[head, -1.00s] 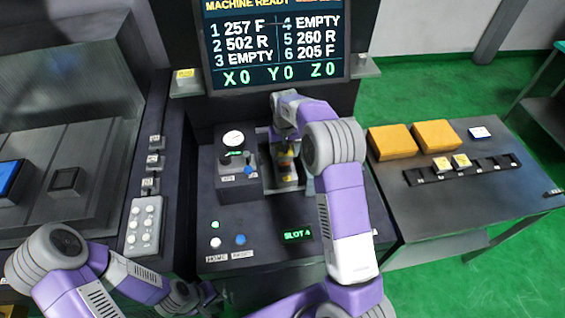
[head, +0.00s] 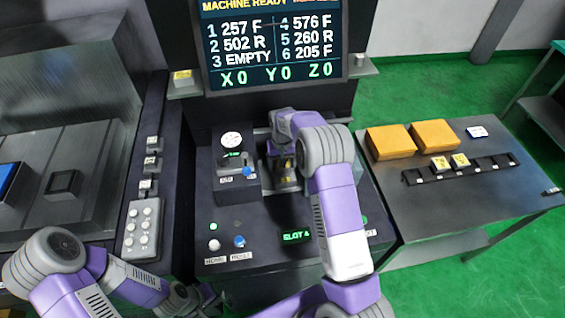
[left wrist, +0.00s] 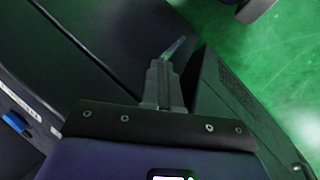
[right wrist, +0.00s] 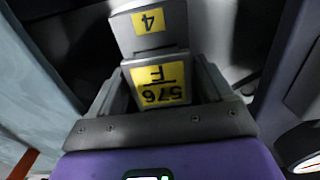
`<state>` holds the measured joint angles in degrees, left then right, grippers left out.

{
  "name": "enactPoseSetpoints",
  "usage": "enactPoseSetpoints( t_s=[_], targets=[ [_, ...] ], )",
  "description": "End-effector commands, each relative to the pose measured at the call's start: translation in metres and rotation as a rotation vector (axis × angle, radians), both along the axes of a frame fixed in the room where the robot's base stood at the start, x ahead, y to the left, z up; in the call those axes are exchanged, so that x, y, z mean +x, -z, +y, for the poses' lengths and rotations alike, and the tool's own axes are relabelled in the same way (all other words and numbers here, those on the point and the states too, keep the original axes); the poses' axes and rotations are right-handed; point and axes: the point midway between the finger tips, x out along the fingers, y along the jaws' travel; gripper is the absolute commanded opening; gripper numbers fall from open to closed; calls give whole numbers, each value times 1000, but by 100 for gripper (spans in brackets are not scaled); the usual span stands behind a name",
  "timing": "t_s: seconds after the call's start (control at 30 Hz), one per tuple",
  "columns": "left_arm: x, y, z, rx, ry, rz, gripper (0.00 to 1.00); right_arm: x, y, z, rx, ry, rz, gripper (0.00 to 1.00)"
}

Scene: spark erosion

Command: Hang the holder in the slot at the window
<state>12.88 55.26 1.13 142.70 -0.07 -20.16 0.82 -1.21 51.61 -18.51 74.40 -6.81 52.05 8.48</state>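The holder (right wrist: 160,85), a grey block with a yellow label reading 576 F, stands in the slot at the machine window, below a yellow label 4 (right wrist: 150,22). In the head view the window (head: 288,180) is partly hidden by my right arm. My right gripper (right wrist: 158,75) has one finger on each side of the holder, and its fingertips appear to touch it. The screen (head: 275,45) reads 576 F for slot 4.
A dial unit (head: 233,165) stands just left of the window. The panel has buttons (head: 240,241) and a lit SLOT 4 sign (head: 296,237). On the right table, two orange blocks (head: 390,142) sit behind a black rack (head: 495,166) holding two yellow-labelled holders (head: 460,160).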

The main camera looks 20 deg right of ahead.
Motion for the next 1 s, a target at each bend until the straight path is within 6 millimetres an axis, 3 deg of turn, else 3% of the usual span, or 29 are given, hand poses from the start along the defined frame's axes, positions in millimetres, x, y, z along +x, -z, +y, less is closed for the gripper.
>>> enactPoseSetpoints(
  t_s=[0.37, 0.47, 0.8, 1.0],
  targets=[
    [0, -3, 0, 0, 0, 0, 0, 0, -7, 0, -1, 0, -2, 81],
    [0, -3, 0, 0, 0, 0, 0, 1, -20, 0, 0, 0, -4, 81],
    [0, -7, 0, 0, 0, 0, 0, 1, -92, 0, 0, 0, -3, 81],
    [0, -9, 0, 0, 0, 0, 0, 0, -117, 0, 0, 1, -1, 81]
  ],
)
